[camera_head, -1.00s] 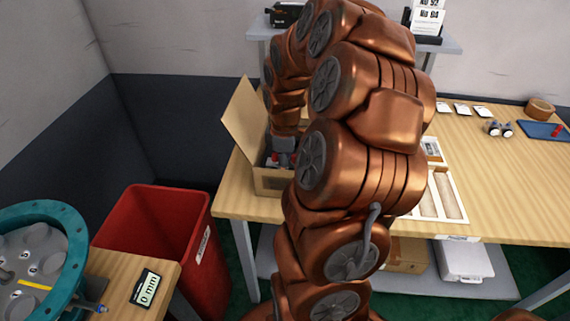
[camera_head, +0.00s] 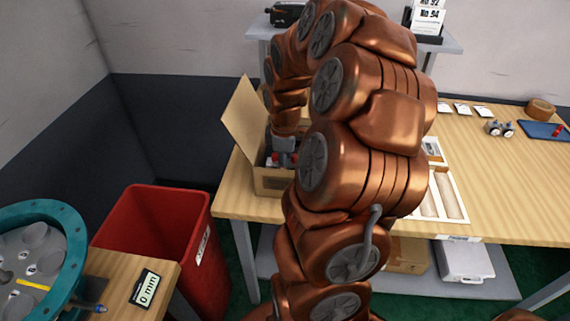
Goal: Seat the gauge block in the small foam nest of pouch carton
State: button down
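An open cardboard carton (camera_head: 268,183) stands at the left end of the wooden table, its tall flap (camera_head: 243,118) raised on the left. I cannot make out the gauge block or the small foam nest; the carton's inside is mostly hidden.
A white tray with tan compartments (camera_head: 445,195) lies right of my arm. A red bin (camera_head: 160,232) stands left of the table. A teal round fixture (camera_head: 72,232) and a "0 mm" display (camera_head: 146,288) are at lower left. The table's right middle is clear.

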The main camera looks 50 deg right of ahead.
jog(key=shift+f, duration=0.45)
jog(key=shift+c, duration=2.2)
grip_release()
jog(key=shift+r, duration=0.1)
notch_tip(320, 180, up, 12)
